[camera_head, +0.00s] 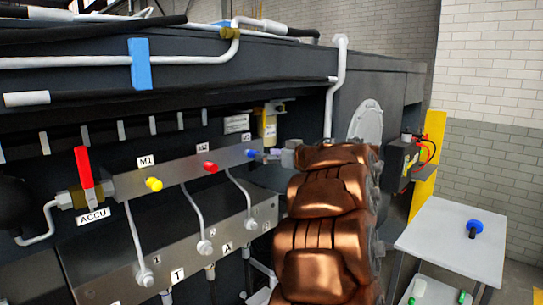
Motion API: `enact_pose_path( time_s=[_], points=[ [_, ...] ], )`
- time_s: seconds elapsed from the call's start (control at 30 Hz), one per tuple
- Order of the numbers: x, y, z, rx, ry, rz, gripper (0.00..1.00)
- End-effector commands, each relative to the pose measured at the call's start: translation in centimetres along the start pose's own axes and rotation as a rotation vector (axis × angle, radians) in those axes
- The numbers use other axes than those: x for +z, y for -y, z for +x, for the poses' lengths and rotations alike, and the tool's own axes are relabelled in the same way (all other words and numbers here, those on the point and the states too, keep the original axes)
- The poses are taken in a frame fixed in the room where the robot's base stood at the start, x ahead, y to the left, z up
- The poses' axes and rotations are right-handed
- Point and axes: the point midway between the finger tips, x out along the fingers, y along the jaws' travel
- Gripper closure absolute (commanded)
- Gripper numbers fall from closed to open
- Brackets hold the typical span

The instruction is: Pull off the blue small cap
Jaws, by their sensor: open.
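The small blue cap (252,153) sits at the right end of the metal manifold bar, under a small label. My arm comes up from the lower middle, and my gripper (271,155) shows only in small part at its far end, just right of the blue cap. It is open, and I see nothing held in it. My wrist and arm hide much of it. I cannot tell whether its fingers are beside or around the cap; a small gap seems to show between them.
A red cap (210,168) and a yellow cap (153,184) sit further left on the bar. A red lever valve (83,168) stands at its left end. Pipes run below. A white table (452,245) at the right holds a blue round item (474,227).

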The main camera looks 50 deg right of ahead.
Motion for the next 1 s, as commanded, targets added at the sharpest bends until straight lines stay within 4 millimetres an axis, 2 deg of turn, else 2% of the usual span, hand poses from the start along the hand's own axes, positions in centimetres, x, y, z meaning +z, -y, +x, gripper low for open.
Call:
enact_pose_path(
  time_s=[0.43, 0.6, 0.8, 1.0],
  points=[
    [-0.1, 0.0, 5.8, -0.001, -0.001, -0.002, 0.43],
    [-0.1, 0.1, 6.7, 0.000, -0.001, -0.002, 0.43],
    [-0.1, 0.1, 6.7, 0.001, -0.001, -0.002, 0.43],
    [-0.1, 0.0, 6.7, 0.001, -0.001, -0.002, 0.62]
  ],
)
